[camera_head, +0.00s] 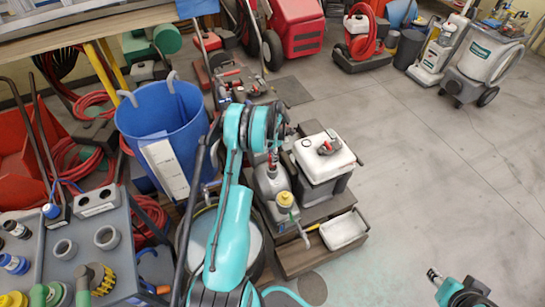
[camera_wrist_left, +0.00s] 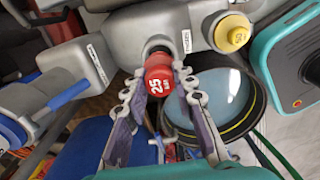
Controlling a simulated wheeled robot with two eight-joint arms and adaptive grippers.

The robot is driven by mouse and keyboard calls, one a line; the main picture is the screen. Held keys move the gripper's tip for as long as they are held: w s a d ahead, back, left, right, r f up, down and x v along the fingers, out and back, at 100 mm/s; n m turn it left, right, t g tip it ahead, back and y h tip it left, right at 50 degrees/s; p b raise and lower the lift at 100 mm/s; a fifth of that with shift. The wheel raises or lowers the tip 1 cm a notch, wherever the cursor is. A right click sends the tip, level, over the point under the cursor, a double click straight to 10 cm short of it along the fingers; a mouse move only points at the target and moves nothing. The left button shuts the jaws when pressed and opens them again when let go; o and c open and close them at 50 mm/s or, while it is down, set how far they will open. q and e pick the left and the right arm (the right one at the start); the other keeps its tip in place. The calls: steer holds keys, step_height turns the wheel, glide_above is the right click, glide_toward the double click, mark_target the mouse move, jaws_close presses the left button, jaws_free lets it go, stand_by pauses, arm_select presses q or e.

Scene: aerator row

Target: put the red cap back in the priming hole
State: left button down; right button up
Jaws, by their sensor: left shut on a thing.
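The red cap (camera_wrist_left: 158,76), marked 25, is between the two fingers of my left gripper (camera_wrist_left: 160,88), which is shut on it. The cap is right at a dark round opening (camera_wrist_left: 158,49) in a grey machine body (camera_wrist_left: 120,33), beside a small white label (camera_wrist_left: 187,40). The cap covers part of the opening, and I cannot tell whether it is seated. In the head view my left gripper (camera_head: 272,152) is over the grey machine (camera_head: 272,183), and the cap is mostly hidden. My right gripper (camera_head: 434,276) is at the bottom right, away from the machine; its fingers are too small to judge.
A yellow cap (camera_wrist_left: 237,36) is on the grey body to the right of the opening. A blue bin (camera_head: 160,115) stands left of my left arm. A white-topped box (camera_head: 320,155) is on the right. Open floor (camera_head: 430,180) lies farther right.

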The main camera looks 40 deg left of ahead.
arm_select(q)
steer(key=shift+f+b, duration=0.95)
steer(key=shift+f, duration=0.3)
steer(key=shift+f, duration=1)
steer(key=c, duration=1.2)
jaws_free()
steer(key=shift+o, duration=0.2)
steer(key=shift+r, duration=0.1)
step_height(320, 180, up, 12)
steer(key=shift+f, duration=0.1)
steer(key=shift+d, duration=0.1)
